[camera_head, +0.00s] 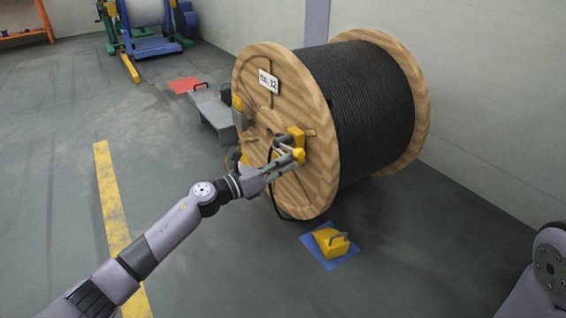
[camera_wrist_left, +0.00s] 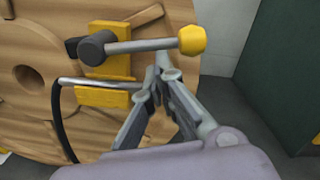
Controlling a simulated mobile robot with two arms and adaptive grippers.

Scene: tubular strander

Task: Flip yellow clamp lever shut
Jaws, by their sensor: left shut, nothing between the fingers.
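The yellow clamp (camera_head: 296,135) is mounted on the wooden flange of the large cable reel. In the left wrist view the clamp's upper yellow block (camera_wrist_left: 108,65) carries a dark pivot and a grey lever (camera_wrist_left: 145,46) lying almost level, ending in a yellow knob (camera_wrist_left: 192,40). The knob also shows in the head view (camera_head: 299,155). A lower yellow block (camera_wrist_left: 102,96) lies beneath, with a grey rod along it. My left gripper (camera_wrist_left: 162,77) is shut and empty, its tips just below the lever, left of the knob; contact is unclear. My right gripper is out of view.
The reel (camera_head: 365,110) holds black cable; a loose black cable end (camera_wrist_left: 60,125) hangs down the flange. A yellow wedge (camera_head: 328,242) sits on a blue mat in front. A grey wedge-shaped block (camera_head: 213,108) stands behind left.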

